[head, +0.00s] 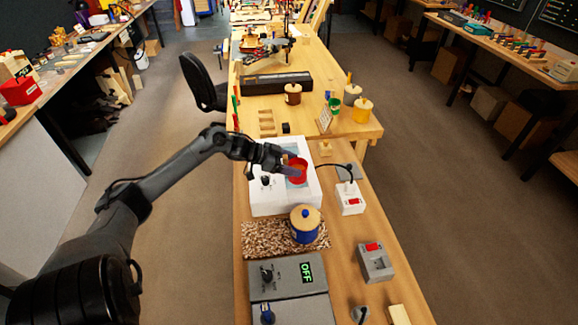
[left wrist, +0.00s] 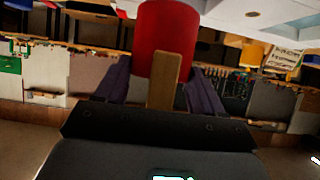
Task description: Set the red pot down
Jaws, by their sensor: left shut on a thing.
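The red pot (head: 298,171) is at the tip of my left gripper (head: 284,163), over the blue-lined opening of a white box (head: 262,204). In the left wrist view the red pot (left wrist: 166,40) shows close up, with a flat wooden handle (left wrist: 164,78) between the dark fingers of my left gripper (left wrist: 162,92). The fingers are shut on that handle. Whether the pot's base touches anything is hidden. My right gripper is in neither view.
A blue pot with a wooden lid (head: 305,224) stands on a speckled mat (head: 262,240) in front of the white box. A grey unit (head: 288,287) showing "OFF" is nearer. Brown (head: 292,94), green (head: 333,106) and yellow (head: 362,111) pots stand farther back.

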